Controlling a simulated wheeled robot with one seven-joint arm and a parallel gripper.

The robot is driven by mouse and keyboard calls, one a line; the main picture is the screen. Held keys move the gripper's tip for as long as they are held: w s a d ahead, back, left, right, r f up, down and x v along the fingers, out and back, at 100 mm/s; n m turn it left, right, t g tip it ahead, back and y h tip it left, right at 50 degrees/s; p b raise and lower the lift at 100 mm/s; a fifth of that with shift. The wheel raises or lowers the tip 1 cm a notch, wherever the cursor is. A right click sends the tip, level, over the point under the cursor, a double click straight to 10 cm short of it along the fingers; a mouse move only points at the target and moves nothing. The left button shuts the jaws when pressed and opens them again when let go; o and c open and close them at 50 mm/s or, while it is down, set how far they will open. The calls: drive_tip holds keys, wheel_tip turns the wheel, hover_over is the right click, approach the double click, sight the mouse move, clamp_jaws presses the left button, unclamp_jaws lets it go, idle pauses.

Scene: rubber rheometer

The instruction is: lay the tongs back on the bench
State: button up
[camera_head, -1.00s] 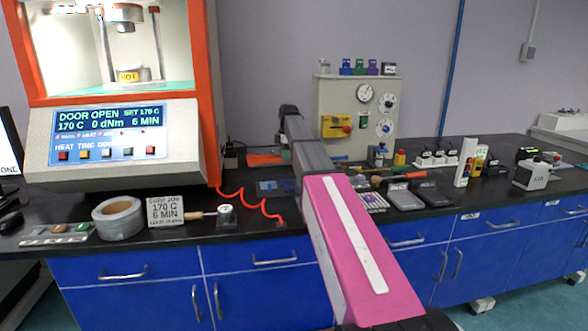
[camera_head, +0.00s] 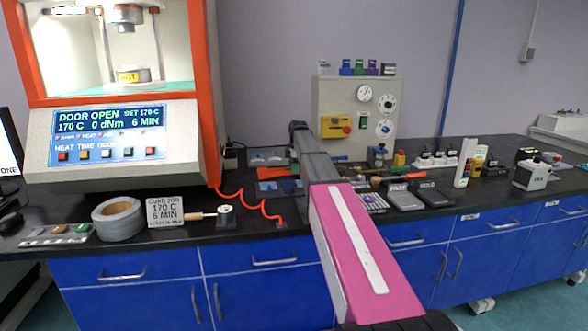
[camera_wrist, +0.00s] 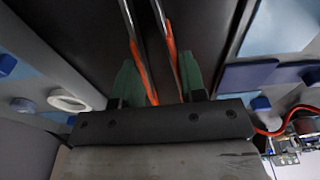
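The tongs (camera_wrist: 174,55) show in the wrist view as two thin metal arms with orange strips, running up from between the fingers. My gripper (camera_wrist: 156,82) has two green fingers, one on each side of the tongs, and looks shut on them. The far ends of the tongs leave the top of the picture. In the head view my own grey and pink arm hides the gripper, and I cannot make out the tongs there. The black bench top (camera_head: 255,228) lies under the arm. I cannot tell whether the tongs touch it.
The rheometer (camera_head: 115,150) stands at the left with a red coiled cord (camera_head: 250,203) beside it. A tape roll (camera_head: 118,220), a job card (camera_head: 165,212) and dark scales (camera_head: 405,199) stand along the front. A panel with dials (camera_head: 350,110) stands behind. Bare bench shows left of my arm.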

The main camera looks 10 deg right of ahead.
drive_tip(key=shift+f, duration=0.1)
drive_tip(key=o, duration=0.5)
drive_tip(key=r, duration=0.8)
drive_tip(key=d+r, duration=0.1)
drive_tip(key=r, duration=0.3)
drive_tip(key=shift+d+r, duration=0.1)
drive_tip(key=shift+s, duration=0.1)
